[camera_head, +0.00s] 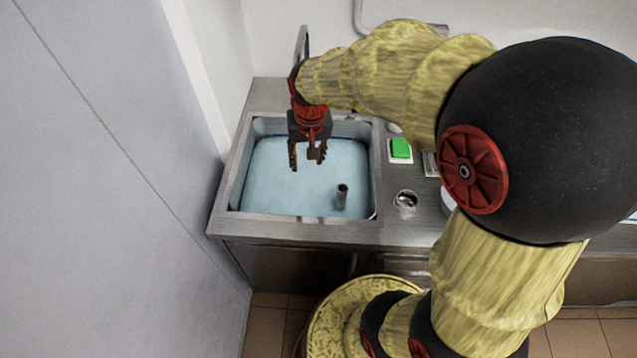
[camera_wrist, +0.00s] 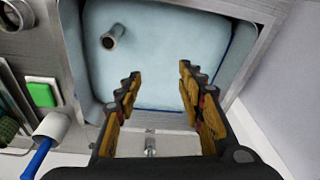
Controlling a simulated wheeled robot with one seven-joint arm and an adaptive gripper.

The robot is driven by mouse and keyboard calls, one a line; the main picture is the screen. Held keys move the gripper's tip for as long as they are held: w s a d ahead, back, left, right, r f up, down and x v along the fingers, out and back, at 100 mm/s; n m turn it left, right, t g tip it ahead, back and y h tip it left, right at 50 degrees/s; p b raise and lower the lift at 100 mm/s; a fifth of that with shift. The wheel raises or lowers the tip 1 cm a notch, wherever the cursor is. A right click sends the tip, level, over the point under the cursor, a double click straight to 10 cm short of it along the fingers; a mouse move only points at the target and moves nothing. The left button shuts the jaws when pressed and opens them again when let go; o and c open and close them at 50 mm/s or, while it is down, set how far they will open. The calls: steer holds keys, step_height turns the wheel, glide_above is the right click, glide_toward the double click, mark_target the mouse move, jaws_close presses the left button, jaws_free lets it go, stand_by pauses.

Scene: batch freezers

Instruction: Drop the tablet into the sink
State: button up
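The sink (camera_head: 236,200) is a square metal basin with a pale blue inside, set in the counter. It also shows in the wrist view (camera_wrist: 262,40). My gripper (camera_head: 307,163) is over the sink, pointing down. In the wrist view my gripper's fingers (camera_wrist: 160,82) are spread apart with nothing between them. I cannot make out a tablet for certain. A green block (camera_head: 400,148) on a white base sits on the counter right of the sink, also in the wrist view (camera_wrist: 41,94); I cannot tell if it is the tablet.
A short upright pipe (camera_head: 342,196) stands in the sink. A tap (camera_head: 301,45) rises behind it. A small clear or metal cup (camera_head: 405,200) stands on the counter to the right. A tall grey panel (camera_head: 110,180) is close on the left.

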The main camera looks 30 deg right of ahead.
steer(key=s+a+r+n+t, duration=0.1)
steer(key=s+a+r+n, duration=0.1)
steer(key=s+r, duration=0.4)
steer(key=s+a+r+n+t, duration=0.2)
steer(key=s+a+r, duration=0.2)
steer(key=s+r, duration=0.3)
steer(key=s, duration=0.3)
steer(key=shift+s+t, duration=0.3)
steer(key=shift+s, duration=0.05)
